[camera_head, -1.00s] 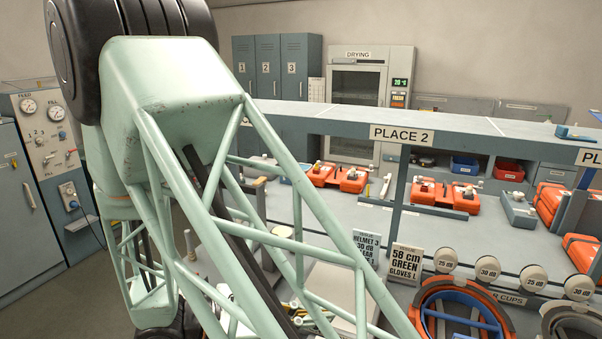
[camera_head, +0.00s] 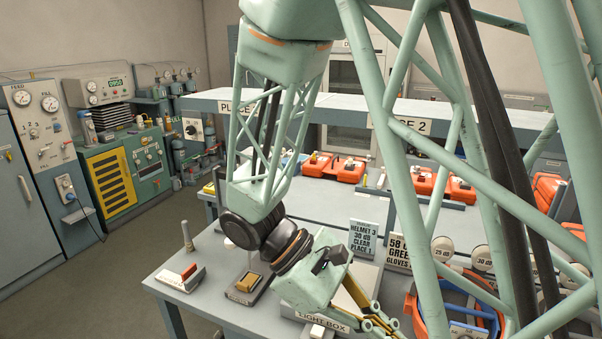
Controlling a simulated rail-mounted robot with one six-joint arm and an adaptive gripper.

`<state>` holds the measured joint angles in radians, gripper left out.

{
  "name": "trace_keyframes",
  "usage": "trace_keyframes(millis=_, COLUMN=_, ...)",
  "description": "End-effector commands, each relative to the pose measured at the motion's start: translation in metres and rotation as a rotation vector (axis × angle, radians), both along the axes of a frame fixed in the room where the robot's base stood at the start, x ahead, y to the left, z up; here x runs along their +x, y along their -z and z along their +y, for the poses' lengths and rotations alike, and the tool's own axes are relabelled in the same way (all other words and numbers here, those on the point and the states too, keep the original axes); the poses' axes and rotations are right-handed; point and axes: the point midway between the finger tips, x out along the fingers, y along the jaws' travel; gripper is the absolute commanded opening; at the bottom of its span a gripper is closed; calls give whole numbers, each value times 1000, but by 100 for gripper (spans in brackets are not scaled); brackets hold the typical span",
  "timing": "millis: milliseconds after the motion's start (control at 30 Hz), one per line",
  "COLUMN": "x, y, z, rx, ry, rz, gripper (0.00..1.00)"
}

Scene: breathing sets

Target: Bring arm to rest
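My gripper (camera_head: 378,322) hangs low over the front bench, at the bottom edge of the head view. It is beside the light box (camera_head: 322,318), in front of the small printed cards. Its yellow and dark finger links point down and right, and the tips are partly cut off by the frame edge. I cannot tell whether the fingers are open or shut, and I see nothing held. My pale green lattice arm is bent, with the forearm coming down in the middle and a large link crossing the right side.
The front bench (camera_head: 205,250) carries two small block devices (camera_head: 181,275) (camera_head: 246,286) left of the gripper. Orange sets (camera_head: 316,163) lie behind. The floor at left is clear.

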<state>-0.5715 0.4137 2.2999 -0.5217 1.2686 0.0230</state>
Motion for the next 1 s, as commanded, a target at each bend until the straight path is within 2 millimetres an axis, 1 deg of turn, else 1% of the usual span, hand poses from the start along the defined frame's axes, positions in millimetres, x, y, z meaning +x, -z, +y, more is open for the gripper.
trace_keyframes(millis=33, x=-6, y=-3, z=-3, rx=20, ry=35, rz=-9, gripper=0)
trace_keyframes(millis=267, x=-35, y=-10, z=-8, rx=113, ry=190, rz=-48, gripper=0)
trace_keyframes(millis=400, x=-52, y=-15, z=-8, rx=170, ry=282, rz=-73, gripper=0)
trace_keyframes(millis=600, x=-71, y=-22, z=-5, rx=251, ry=412, rz=-116, gripper=0)
trace_keyframes(millis=733, x=-80, y=-28, z=-3, rx=298, ry=478, rz=-149, gripper=0)
trace_keyframes(millis=1000, x=-86, y=-45, z=-2, rx=379, ry=544, rz=-234, gripper=0)
